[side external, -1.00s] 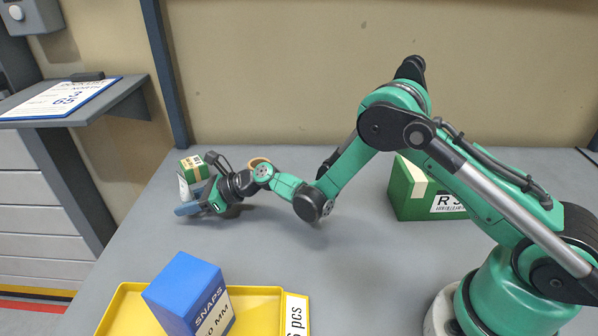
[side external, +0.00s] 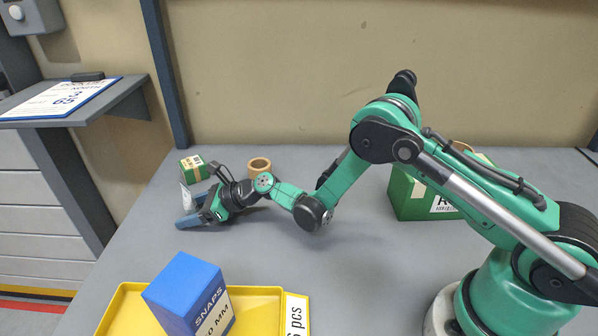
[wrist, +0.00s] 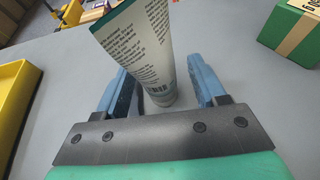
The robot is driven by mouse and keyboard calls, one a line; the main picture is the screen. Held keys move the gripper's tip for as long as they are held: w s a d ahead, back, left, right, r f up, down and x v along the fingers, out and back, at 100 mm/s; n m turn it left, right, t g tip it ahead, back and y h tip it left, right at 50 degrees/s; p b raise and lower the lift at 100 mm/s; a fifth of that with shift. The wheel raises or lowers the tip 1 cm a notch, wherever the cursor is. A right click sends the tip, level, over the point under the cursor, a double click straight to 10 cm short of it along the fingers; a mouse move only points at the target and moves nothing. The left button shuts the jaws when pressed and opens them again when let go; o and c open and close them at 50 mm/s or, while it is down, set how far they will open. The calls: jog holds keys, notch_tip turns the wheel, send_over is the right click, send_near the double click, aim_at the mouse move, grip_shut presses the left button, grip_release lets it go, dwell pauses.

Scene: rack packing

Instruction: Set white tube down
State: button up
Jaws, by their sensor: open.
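The white tube (side external: 186,197) stands on the grey table at the far left, beside a small green box. It also shows in the wrist view (wrist: 140,50), with dark print and a teal band, leaning in the picture between the two blue fingers. My gripper (side external: 190,211) is low over the table with its fingers spread around the tube. In the wrist view, a gap shows between the tube and the right finger; whether the left finger touches it I cannot tell. The tube's lower part is partly hidden by my fingers in the side view.
The small green box (side external: 194,168) is just behind the tube. A tan roll (side external: 259,167) stands behind my wrist. A larger green box (side external: 412,193) is behind my arm. A yellow tray (side external: 262,311) holds a blue box (side external: 188,294) at the front. The table's middle is clear.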

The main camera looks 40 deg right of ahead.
jog(key=v, duration=1.1)
jog(key=shift+s+d, duration=0.2)
jog(key=shift+s+d+r, duration=0.15)
jog(key=shift+r, duration=0.15)
jog(key=s+d+r+n+g+h, duration=0.1)
jog(key=s+d+r+n+h, duration=0.2)
jog(key=s+n, duration=0.4)
jog(key=s+d+r+n+g+h, duration=0.1)
jog(key=s+d+r+n+h, duration=0.3)
jog(key=n, duration=1.6)
jog(key=shift+s+r+h, duration=1.05)
jog(key=shift+s+h, duration=0.15)
jog(key=shift+s, duration=0.95)
